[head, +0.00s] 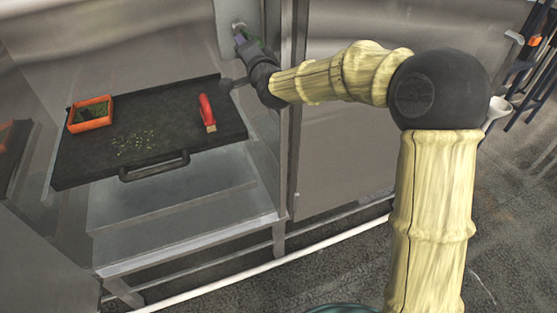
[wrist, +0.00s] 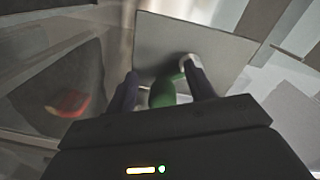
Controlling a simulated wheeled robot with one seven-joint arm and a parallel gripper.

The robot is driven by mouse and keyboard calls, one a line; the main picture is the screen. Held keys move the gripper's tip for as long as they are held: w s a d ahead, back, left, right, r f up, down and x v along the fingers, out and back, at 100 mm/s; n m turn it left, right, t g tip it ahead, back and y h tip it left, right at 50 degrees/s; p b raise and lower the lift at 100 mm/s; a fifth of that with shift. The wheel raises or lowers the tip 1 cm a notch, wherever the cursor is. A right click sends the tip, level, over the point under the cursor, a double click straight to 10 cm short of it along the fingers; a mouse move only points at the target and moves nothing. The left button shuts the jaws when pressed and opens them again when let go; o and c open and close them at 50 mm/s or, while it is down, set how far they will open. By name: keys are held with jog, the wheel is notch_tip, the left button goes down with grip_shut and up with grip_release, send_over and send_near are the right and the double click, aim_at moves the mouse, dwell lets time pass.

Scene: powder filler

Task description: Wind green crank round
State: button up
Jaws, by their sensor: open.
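The green crank handle (wrist: 162,93) stands between the two fingers of my gripper (wrist: 160,86) in the wrist view. A pale metal part (wrist: 189,61) beside it meets the grey panel. My gripper is open; the right finger overlaps the metal part, and I cannot tell whether either finger touches the handle. In the head view my gripper (head: 243,38) is at the upper middle, in front of the light panel (head: 228,12). Only a little of the crank shows there, mostly hidden by the gripper.
A black tray (head: 85,165) with a front handle (head: 155,168) sits below left of my gripper. An orange box (head: 91,124), a red-handled brush (head: 207,112) and scattered crumbs (head: 135,142) lie on it. A metal post (head: 290,100) stands close to my forearm.

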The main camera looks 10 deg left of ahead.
jog(key=s+a+r+m+y+p, duration=0.1)
jog(key=a+r+m+p, duration=0.15)
jog(key=m+p, duration=0.8)
jog(key=s+a+r+m+p, duration=0.1)
jog(key=r+m+p, duration=0.3)
jog(key=m+p, duration=0.65)
jog(key=f+b+v, duration=0.2)
jog(key=b+v, duration=0.5)
jog(key=v, duration=1.1)
jog(key=s+d+f+n+g+h+b, duration=0.1)
jog(key=d+f+n+g+b, duration=0.1)
jog(key=f+n, duration=0.6)
jog(key=s+d+f+n+g+h+b, duration=0.2)
jog(key=f+n+g+b, duration=0.3)
jog(key=f, duration=1)
jog(key=n+b, duration=0.2)
jog(key=n, duration=0.1)
jog(key=shift+d+f+n, duration=0.3)
jog(key=shift+d, duration=0.05)
